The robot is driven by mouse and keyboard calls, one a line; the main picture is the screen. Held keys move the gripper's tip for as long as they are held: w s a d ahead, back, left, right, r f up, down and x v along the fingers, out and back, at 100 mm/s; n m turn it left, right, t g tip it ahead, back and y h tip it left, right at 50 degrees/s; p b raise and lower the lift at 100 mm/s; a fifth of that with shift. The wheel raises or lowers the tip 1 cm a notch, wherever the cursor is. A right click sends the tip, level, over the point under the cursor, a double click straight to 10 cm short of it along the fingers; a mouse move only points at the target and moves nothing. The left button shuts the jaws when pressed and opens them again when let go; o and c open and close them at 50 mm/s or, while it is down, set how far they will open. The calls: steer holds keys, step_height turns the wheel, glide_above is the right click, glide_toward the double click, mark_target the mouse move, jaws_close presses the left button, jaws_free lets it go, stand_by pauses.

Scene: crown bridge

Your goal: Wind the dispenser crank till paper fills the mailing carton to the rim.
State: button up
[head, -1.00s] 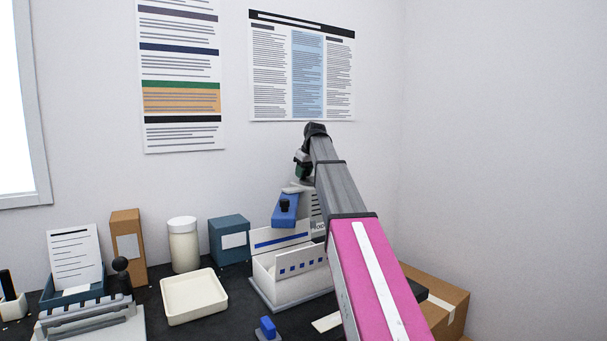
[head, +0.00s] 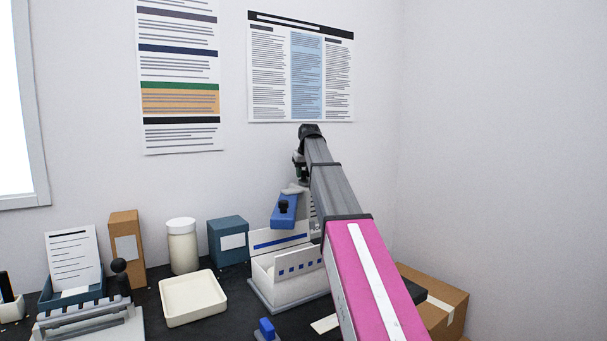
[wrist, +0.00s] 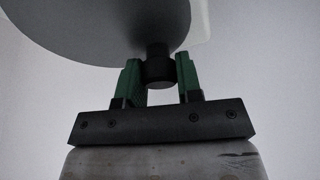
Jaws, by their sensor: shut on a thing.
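In the wrist view, my gripper (wrist: 158,72) has its two green fingers on either side of a black knob (wrist: 157,66), shut on it. The knob joins a large grey disc (wrist: 105,22), apparently the dispenser's crank. In the head view, my gripper (head: 300,170) is small and partly hidden by my arm, above the dispenser's blue part (head: 284,211). The rest of the dispenser is mostly behind my arm. The white mailing carton (head: 295,285), with blue squares on its front, stands open below the dispenser. I cannot tell how much paper is in it.
A cream tray (head: 193,316), a white-lidded jar (head: 183,250), a teal box (head: 228,239) and a tan box (head: 127,240) stand left of the carton. A small blue-topped item (head: 267,327) is in front. Brown boxes (head: 445,310) are at right.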

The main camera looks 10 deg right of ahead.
mark_target(307, 181)
steer(key=o, duration=0.9)
steer(key=shift+o, duration=0.2)
steer(key=shift+r, duration=0.1)
steer(key=v, duration=1)
steer(key=shift+s+r, duration=0.25)
steer(key=shift+d, duration=0.1)
